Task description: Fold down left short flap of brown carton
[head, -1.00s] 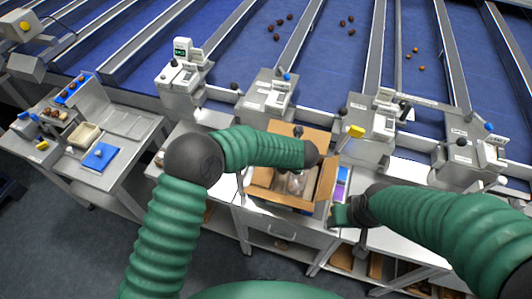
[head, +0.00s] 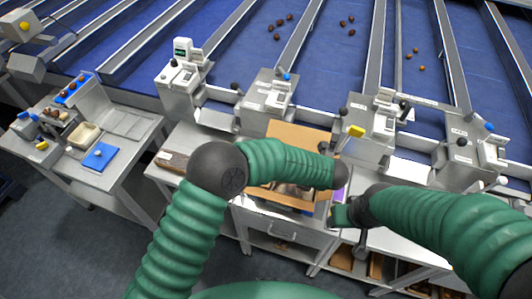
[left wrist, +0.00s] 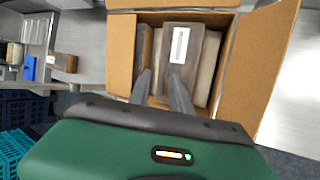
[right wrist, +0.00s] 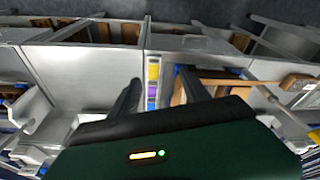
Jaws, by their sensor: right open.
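The brown carton (head: 298,137) stands open on the bench in the head view, its front half largely covered by my left arm. In the left wrist view the carton (left wrist: 120,50) has a left flap upright, a wide right flap (left wrist: 268,65) spread outward and another flap at the top edge; wrapped packs (left wrist: 180,48), one with a white label, lie inside. My left gripper (left wrist: 160,76) is over the near edge of the carton, fingers apart; whether they touch cardboard cannot be told. My right gripper (right wrist: 160,85) is open and empty, to the right of the carton.
A yellow and purple item (right wrist: 153,78) lies near the right gripper. A long brown pack (head: 173,161) lies on the bench left of the carton. Grey machines (head: 264,98) stand close behind it. A side table (head: 125,150) with trays is at left.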

